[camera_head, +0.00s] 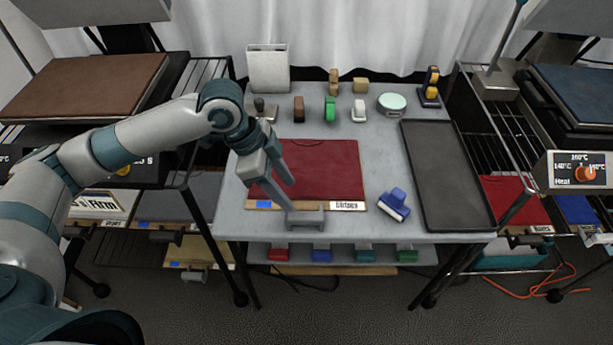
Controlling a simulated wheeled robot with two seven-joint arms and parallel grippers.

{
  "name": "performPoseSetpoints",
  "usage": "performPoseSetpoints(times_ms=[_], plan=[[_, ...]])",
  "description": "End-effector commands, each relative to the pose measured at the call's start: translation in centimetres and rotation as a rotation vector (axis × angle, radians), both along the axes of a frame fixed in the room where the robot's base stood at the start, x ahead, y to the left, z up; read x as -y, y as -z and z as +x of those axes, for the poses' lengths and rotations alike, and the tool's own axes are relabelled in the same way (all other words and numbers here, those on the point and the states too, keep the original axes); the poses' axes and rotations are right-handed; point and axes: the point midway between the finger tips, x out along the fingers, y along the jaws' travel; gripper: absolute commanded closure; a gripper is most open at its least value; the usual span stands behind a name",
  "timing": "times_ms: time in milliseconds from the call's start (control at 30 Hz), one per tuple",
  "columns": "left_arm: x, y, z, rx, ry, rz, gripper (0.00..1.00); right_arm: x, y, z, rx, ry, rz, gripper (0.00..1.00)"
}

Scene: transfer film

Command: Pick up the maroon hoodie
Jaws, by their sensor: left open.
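A flat maroon panel (328,170) lies on the middle of the grey table. It looks like a board or flat cloth, and I cannot make out a hoodie shape. A pale label (347,206) and a grey handle (306,219) are at its front edge. My left gripper (285,193) is open over the panel's left front part, its fingers pointing down toward the handle. I cannot tell whether they touch anything. The gripper hides part of the panel's left side. My right gripper is not in view.
A dark tray (445,172) lies at the table's right. A blue-and-white tool (394,204) sits right of the panel. Several small tools and a round tin (391,104) line the back. A brown-topped press (85,84) stands left. Another red panel (513,200) is on the right rack.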

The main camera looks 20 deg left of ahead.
Motion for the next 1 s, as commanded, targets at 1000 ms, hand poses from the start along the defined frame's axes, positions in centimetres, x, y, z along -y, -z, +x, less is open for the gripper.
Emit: performPoseSetpoints(times_ms=[1000], plan=[[3.1, 6.4, 0.2, -0.004, 0.002, 0.000, 0.55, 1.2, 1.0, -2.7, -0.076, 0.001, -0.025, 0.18]])
